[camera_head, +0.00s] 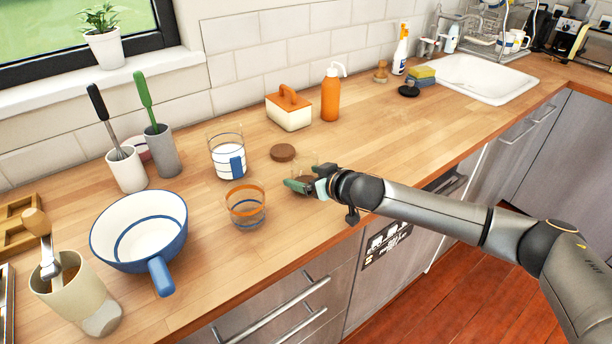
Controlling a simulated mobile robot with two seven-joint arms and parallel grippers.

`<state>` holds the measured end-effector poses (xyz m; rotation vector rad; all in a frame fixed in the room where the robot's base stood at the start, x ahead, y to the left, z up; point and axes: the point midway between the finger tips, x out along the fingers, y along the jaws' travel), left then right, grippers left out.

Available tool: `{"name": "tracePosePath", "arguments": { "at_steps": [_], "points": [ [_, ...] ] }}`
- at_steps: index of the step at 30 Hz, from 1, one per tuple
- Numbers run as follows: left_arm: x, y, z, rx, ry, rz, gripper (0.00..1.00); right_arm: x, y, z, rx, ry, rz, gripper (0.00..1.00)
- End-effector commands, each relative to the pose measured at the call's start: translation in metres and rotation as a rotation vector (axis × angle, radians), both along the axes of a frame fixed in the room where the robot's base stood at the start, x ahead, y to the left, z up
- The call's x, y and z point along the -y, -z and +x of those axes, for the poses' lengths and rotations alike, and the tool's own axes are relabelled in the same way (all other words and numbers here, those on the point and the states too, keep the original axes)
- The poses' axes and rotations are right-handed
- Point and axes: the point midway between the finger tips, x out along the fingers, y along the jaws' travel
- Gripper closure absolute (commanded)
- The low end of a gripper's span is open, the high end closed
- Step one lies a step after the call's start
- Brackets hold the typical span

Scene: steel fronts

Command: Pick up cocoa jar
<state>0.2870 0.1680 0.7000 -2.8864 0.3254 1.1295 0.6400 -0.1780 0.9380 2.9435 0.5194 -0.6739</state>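A small clear jar with dark brown contents (304,178), which looks like the cocoa jar, stands on the wooden worktop near its front edge. It is partly hidden by my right gripper (307,185), which reaches in from the right, low over the worktop. The greenish fingertips are at the jar, with brown showing beside them. I cannot tell whether they press on it. A round brown lid (283,152) lies on the worktop just behind the jar. My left gripper is not in view.
A glass with orange bands (246,207) and a jar with a blue label (226,158) stand to the left. A blue-and-white pan (140,232) is further left. A butter box (289,113) and orange bottle (331,98) stand behind. The worktop right of the bottle is mostly clear.

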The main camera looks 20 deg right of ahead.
Motion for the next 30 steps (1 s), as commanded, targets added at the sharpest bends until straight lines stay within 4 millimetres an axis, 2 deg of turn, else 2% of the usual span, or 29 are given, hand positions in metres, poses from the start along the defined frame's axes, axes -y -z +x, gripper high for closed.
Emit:
{"name": "tracePosePath", "arguments": {
  "at_steps": [2, 15, 24, 30],
  "points": [
    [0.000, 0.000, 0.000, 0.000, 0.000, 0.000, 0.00, 0.000, 0.000, 0.000, -0.001, 0.000, 0.000, 0.30],
    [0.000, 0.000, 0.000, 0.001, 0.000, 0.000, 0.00, 0.000, 0.001, 0.000, -0.001, 0.000, 0.000, 0.79],
    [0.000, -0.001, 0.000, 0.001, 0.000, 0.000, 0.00, 0.000, -0.003, 0.000, 0.001, 0.000, 0.000, 0.79],
    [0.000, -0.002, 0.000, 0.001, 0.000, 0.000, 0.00, 0.000, -0.022, 0.001, 0.005, 0.000, 0.002, 0.79]
  ]
}}
